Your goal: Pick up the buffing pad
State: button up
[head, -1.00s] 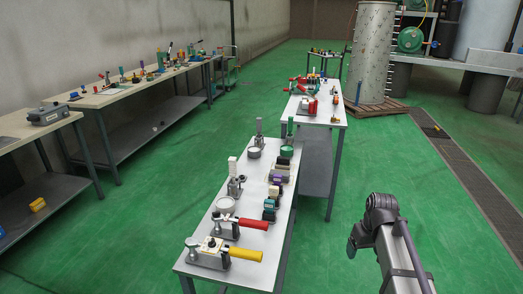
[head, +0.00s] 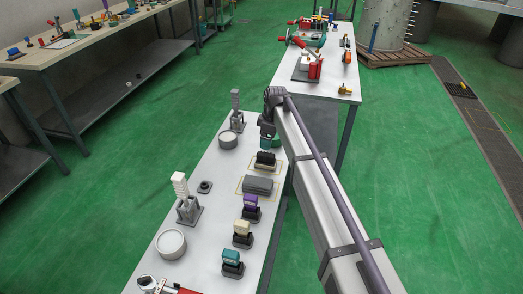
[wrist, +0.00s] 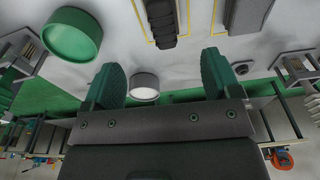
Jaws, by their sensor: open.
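I cannot tell for certain which thing is the buffing pad. A flat dark grey block (head: 258,185) lies inside a yellow outline on the white table, and a ridged black piece (head: 265,158) sits just beyond it. In the wrist view the grey block (wrist: 247,14) is at the top right, partly cut off, and the black piece (wrist: 161,22) is at the top middle. My gripper (wrist: 160,76) is open and empty, with its green-padded fingers wide apart. Both pieces show beyond its fingertips.
Purple (head: 251,201), cream (head: 242,228) and teal (head: 231,257) blocks on black bases line the near right side. Round dishes (head: 171,243) and upright-handled tools (head: 187,204) stand on the left. A green cup (wrist: 72,35) is near my left finger.

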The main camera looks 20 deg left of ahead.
aim_at(266, 154)
jog(key=shift+s+d+r, duration=0.15)
jog(key=shift+s+r, duration=0.15)
jog(key=shift+s, duration=0.2)
jog(key=f+b, duration=0.3)
jog(key=a+f+b, duration=0.1)
jog(key=f+b, duration=0.7)
jog(key=shift+w+a+f, duration=0.2)
jog(key=shift+r, duration=0.3)
jog(key=shift+c, duration=0.4)
jog(key=c, duration=1)
